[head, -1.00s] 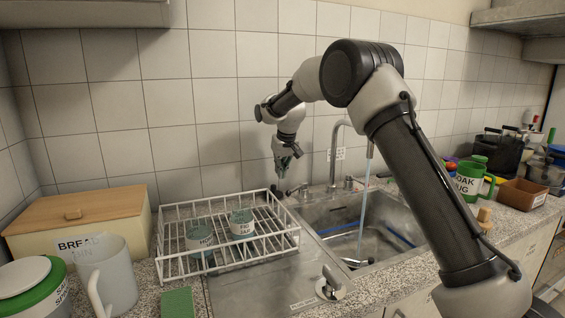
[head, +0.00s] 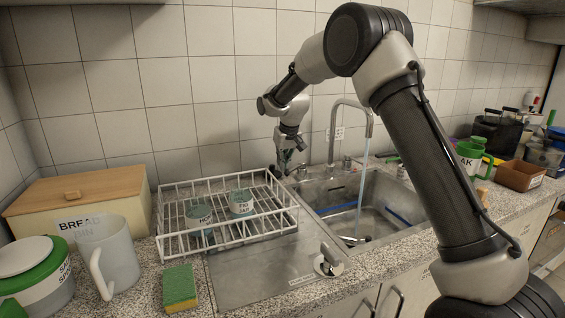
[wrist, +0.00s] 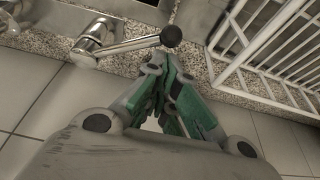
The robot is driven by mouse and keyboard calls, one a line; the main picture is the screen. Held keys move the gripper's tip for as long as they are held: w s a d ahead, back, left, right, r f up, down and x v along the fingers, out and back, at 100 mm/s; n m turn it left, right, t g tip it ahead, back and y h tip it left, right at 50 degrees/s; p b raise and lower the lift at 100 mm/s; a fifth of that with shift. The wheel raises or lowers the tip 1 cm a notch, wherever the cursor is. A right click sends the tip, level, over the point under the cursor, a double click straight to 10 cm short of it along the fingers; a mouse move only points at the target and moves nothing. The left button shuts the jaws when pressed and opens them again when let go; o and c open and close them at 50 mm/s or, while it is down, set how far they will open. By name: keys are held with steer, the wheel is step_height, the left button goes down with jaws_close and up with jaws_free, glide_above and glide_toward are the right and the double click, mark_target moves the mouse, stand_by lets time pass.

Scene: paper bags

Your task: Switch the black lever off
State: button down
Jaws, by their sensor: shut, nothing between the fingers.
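The black lever (wrist: 171,36) shows in the wrist view as a metal rod with a black ball end, reaching right from a chrome valve body (wrist: 92,38). In the head view it is small and mostly hidden by my gripper (head: 284,172), beside the back left corner of the sink. My gripper is shut and empty. In the wrist view its green-padded fingers (wrist: 172,65) point up the picture, with the tips just below the black ball. I cannot tell whether they touch it. Water (head: 362,185) runs from the tap (head: 334,130) into the sink (head: 330,190).
A white wire dish rack (head: 228,248) holding cups stands close to my gripper; its bars also show in the wrist view (wrist: 235,60). The tiled wall (head: 215,100) is close behind. A green mug (head: 470,160) and brown box (head: 520,175) stand right of the sink.

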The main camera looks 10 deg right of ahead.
mark_target(299, 165)
steer(key=shift+s+d+n, duration=0.25)
steer(key=shift+s+n, duration=0.15)
steer(key=shift+n, duration=0.2)
steer(key=shift+s+d+n+y, duration=0.4)
steer(key=shift+s+d+n, duration=0.25)
steer(key=shift+n, duration=0.35)
steer(key=s+d+n+g+y, duration=0.1)
steer(key=s+d+n, duration=0.1)
steer(key=d+n, duration=0.3)
steer(key=shift+s+d+g, duration=0.25)
steer(key=shift+d+g, duration=0.05)
steer(key=shift+d, duration=0.25)
